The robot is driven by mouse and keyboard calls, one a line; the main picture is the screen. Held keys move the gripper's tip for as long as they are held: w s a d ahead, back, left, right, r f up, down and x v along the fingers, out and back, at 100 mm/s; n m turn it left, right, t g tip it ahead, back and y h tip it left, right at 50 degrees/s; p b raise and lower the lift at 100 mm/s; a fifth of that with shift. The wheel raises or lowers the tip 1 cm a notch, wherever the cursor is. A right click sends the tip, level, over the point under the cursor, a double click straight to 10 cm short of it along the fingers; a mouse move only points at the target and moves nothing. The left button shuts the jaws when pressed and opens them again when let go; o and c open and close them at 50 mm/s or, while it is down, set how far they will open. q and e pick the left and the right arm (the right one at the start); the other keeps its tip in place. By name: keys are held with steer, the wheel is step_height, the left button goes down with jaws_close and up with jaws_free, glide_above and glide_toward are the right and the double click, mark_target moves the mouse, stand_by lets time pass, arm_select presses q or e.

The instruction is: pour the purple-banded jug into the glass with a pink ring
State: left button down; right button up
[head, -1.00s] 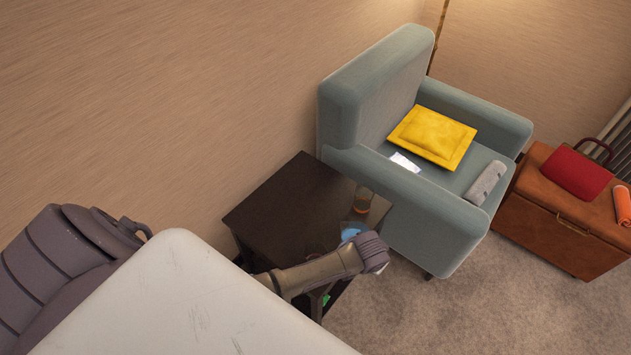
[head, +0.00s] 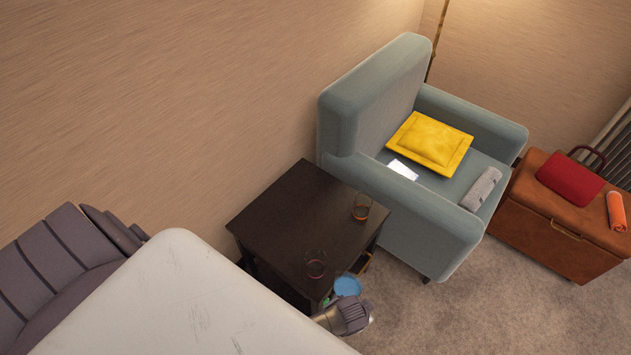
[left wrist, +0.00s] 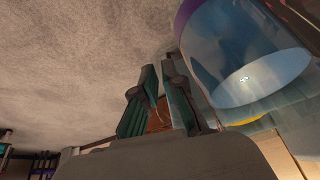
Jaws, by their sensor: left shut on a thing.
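The purple-banded jug (head: 347,286) shows in the head view as a round blue top beside the table's near right edge. In the left wrist view the jug (left wrist: 240,60) is large at the upper right, with a purple band and clear blue contents. My left gripper (left wrist: 160,75) is shut on the jug; the exact grip, probably at its handle, is hard to see. In the head view my left wrist is just below the jug. The glass with a pink ring (head: 316,264) stands upright on the table, up and left of the jug. My right gripper is not in view.
Another glass with an orange ring (head: 361,207) stands near the right edge of the dark table (head: 290,215). The table's left and back are clear. A blue-grey armchair (head: 430,225) stands close to the table's right side. A brown chest (head: 545,220) is farther right.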

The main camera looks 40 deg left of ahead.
arm_select(q)
steer(key=a+r+h+b, duration=0.1)
steer(key=w+a+r+g+h+b, duration=0.1)
steer(key=h, duration=0.1)
steer(key=a+r+n+h+b, duration=0.1)
steer(key=shift+w+r+h, duration=0.2)
steer(key=shift+r+h, duration=0.1)
steer(key=shift+r, duration=0.05)
steer(key=shift+a+r+g, duration=0.1)
steer(key=shift+r+g, duration=0.2)
steer(key=shift+r, duration=0.1)
steer(key=shift+w+a+h+b, duration=0.1)
steer(key=shift+a+h+b, duration=0.15)
steer(key=shift+h+b, duration=0.2)
steer(key=shift+a+r+b, duration=0.1)
steer(key=shift+b, duration=0.25)
steer(key=shift+w+a+r+n+h+b, duration=0.15)
steer(key=shift+a+n+h+b, duration=0.25)
steer(key=shift+b, duration=0.3)
steer(key=shift+a+r, duration=0.1)
